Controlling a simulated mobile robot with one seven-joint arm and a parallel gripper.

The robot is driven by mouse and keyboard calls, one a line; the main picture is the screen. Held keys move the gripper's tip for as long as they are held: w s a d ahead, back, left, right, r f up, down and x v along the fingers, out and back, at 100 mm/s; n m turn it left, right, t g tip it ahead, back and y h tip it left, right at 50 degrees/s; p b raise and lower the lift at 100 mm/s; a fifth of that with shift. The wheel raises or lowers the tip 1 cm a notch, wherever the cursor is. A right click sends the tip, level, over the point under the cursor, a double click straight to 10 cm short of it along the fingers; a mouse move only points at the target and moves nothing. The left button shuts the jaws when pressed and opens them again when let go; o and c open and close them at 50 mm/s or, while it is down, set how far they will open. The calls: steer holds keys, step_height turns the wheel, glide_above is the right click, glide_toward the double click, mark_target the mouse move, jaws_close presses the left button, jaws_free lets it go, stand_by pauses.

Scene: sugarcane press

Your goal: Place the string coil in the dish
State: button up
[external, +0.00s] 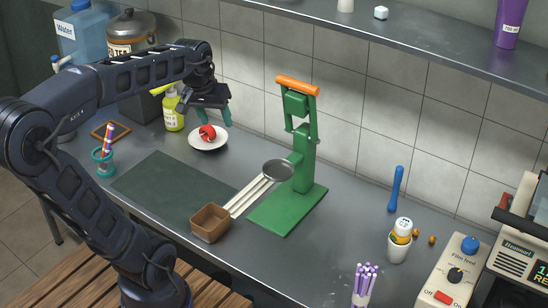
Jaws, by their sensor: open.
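A small red coil (207,132), apparently the string coil, rests in the white dish (209,146) at the back left of the counter. My gripper (205,114) is above the dish with its teal fingers apart. The fingers point down and nothing shows between them. The coil lies just below the fingertips and looks clear of them. Its far side is hard to make out.
A yellow-green bottle (173,112) stands close left of the dish. A green press (301,160) with an orange handle stands to the right. An upper shelf (400,45) overhangs the back.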

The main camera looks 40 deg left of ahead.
steer(key=s+d+f+m, duration=0.1)
steer(key=s, duration=0.4)
steer(key=s+d+f+m+t, duration=0.1)
steer(key=s+d+f+m, duration=0.1)
steer(key=s, duration=0.2)
steer(key=shift+s+f, duration=0.3)
steer(key=shift+s, duration=0.1)
stand_by(0.7)
